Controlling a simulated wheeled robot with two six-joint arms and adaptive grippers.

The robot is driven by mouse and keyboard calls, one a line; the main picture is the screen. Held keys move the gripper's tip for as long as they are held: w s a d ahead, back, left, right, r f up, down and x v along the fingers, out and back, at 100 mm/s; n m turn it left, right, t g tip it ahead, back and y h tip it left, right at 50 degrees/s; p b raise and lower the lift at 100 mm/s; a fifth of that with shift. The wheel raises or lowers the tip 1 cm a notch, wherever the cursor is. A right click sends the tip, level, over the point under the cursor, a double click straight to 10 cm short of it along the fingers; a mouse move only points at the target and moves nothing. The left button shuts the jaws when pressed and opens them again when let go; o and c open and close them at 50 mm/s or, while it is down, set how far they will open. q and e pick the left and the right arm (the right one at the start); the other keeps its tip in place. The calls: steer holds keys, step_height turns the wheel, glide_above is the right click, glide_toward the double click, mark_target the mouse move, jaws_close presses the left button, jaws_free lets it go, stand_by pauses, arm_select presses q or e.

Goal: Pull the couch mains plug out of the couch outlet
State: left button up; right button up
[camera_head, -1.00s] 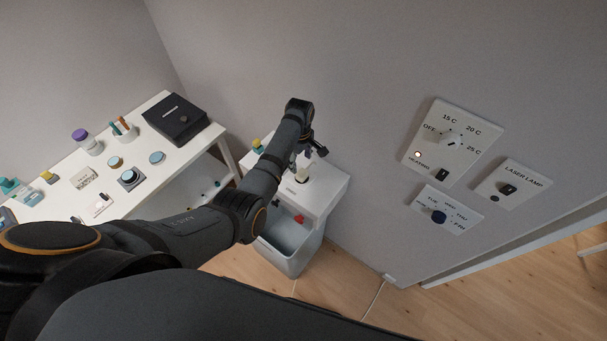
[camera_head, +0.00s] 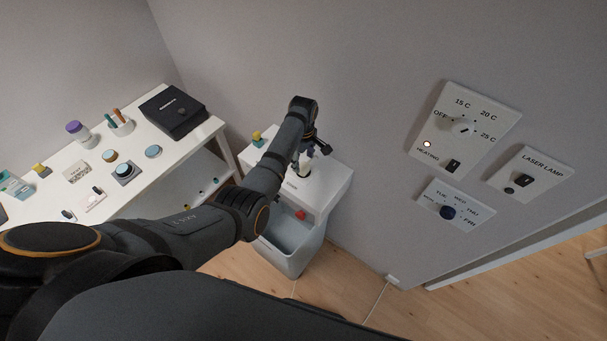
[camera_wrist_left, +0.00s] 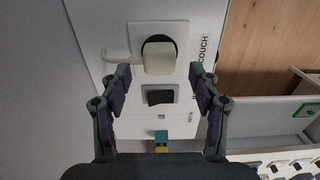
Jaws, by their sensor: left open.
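In the left wrist view the couch mains plug (camera_wrist_left: 159,60), a cream block, sits in the dark round socket of the couch outlet (camera_wrist_left: 173,32), a pale square plate. A pale lead bends off the plug's left side. The word COUCH is printed to the right. My left gripper (camera_wrist_left: 160,77) is open, with one finger on each side of the plug's lower part in the picture; no contact is visible. In the head view my left gripper (camera_head: 312,143) is over the white cabinet (camera_head: 328,186), and the outlet is not clear there. My right gripper is not in view.
Below the outlet is a dark switch (camera_wrist_left: 159,96). Wall panels with knobs and switches, including the heating panel (camera_head: 466,127), are at the right. A white table (camera_head: 140,178) with several small items stands at the left. A grey bin (camera_head: 286,244) is under the cabinet front.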

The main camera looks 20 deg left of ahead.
mark_target(304, 166)
arm_select(q)
step_height(304, 166, down, 4)
steer(key=shift+f+b, duration=0.2)
steer(key=shift+b, duration=0.6)
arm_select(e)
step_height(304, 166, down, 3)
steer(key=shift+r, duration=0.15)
arm_select(q)
steer(key=shift+r+p, duration=0.1)
steer(key=shift+p, duration=0.45)
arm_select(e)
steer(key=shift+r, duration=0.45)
arm_select(q)
jaws_close()
steer(key=shift+w+r, duration=0.1)
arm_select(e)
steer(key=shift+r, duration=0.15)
arm_select(q)
steer(key=shift+r+p, duration=2.9)
steer(key=shift+p, duration=0.4)
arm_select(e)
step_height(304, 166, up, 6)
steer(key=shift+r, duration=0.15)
